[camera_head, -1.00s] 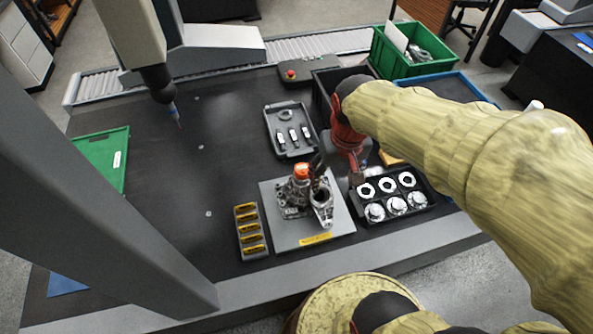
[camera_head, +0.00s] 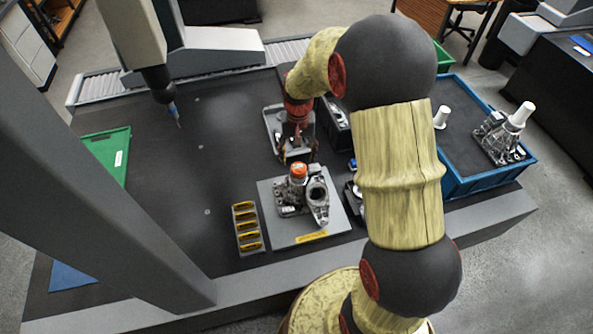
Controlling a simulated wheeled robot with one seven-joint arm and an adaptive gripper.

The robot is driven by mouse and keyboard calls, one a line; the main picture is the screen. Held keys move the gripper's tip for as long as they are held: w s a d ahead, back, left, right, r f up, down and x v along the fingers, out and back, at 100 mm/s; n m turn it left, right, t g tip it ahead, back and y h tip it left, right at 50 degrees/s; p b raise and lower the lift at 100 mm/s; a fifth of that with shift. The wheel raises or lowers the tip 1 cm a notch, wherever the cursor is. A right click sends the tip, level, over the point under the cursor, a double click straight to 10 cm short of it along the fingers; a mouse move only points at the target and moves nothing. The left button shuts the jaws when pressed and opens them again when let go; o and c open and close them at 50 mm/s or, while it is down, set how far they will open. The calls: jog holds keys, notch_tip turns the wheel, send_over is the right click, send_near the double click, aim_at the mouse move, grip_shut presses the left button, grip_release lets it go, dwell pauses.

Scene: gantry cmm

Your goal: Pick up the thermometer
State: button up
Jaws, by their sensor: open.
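I cannot make out for certain which thing is the thermometer. An orange-capped piece (camera_head: 298,170) stands upright at the grey metal casting (camera_head: 318,198) on a grey plate (camera_head: 283,237). My gripper (camera_head: 298,158) is open and points down, just behind the orange cap, over the near part of a grey tray (camera_head: 269,124). The gripper and my arm hide most of what lies in that tray. I cannot tell whether the fingers touch anything.
A narrow holder with several yellow-marked slots (camera_head: 247,228) stands left of the plate. A blue tray (camera_head: 480,180) with another casting (camera_head: 500,138) is at the right. A probe (camera_head: 173,110) hangs at the left. The dark table between is clear.

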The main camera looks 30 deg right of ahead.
aim_at(299, 169)
jog(key=f+b, duration=0.1)
jog(key=f, duration=0.5)
jog(key=shift+s+f, duration=0.1)
jog(key=shift+s, duration=0.1)
jog(key=shift+c, duration=1)
jog(key=c, duration=1.1)
jog(key=shift+c, duration=0.2)
jog(key=shift+r, duration=0.2)
